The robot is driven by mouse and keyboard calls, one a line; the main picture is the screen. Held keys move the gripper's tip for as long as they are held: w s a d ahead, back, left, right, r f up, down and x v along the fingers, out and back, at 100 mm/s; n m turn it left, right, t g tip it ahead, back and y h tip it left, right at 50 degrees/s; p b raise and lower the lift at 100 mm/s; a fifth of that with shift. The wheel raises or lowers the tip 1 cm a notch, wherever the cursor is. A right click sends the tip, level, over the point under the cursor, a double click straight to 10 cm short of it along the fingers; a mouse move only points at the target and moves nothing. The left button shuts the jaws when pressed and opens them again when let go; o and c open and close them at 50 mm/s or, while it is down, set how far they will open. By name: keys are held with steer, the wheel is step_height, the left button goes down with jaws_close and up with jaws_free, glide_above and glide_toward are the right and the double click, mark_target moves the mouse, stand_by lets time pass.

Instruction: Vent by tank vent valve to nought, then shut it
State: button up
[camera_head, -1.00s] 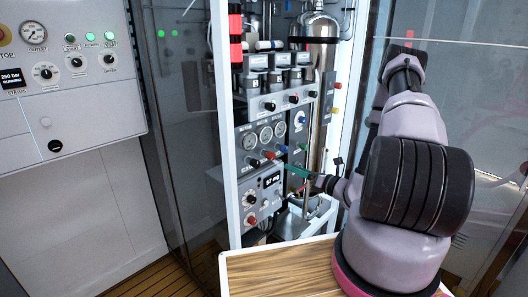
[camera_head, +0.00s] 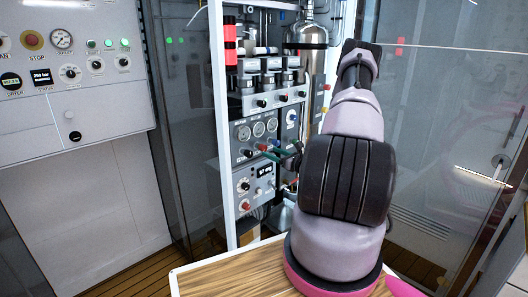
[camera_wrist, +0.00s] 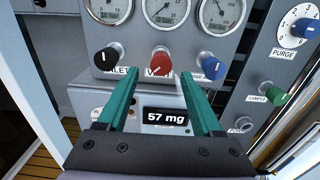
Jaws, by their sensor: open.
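The red knob (camera_wrist: 160,61), its label partly covered but seeming to read VENT, sits on the grey panel (camera_wrist: 128,78) between a black knob (camera_wrist: 108,58) and a blue knob (camera_wrist: 211,66). My gripper (camera_wrist: 154,78) is open and empty, its teal fingers pointing at the panel. In the wrist view the red knob shows between and just beyond the fingertips; contact cannot be told. In the head view my gripper (camera_head: 271,153) is small in front of the knob row. Three gauges (camera_wrist: 164,10) stand above the knobs, cut off at the top; their readings are unclear.
A PURGE dial (camera_wrist: 302,29) and a green SAMPLE knob (camera_wrist: 274,95) are to the right. The white frame post (camera_head: 222,120) stands left of the panel; a wooden top (camera_head: 235,275) lies in front.

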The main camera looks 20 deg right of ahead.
mark_target(265, 149)
steer(key=shift+x, duration=2.25)
steer(key=shift+c, duration=0.4)
jaws_close()
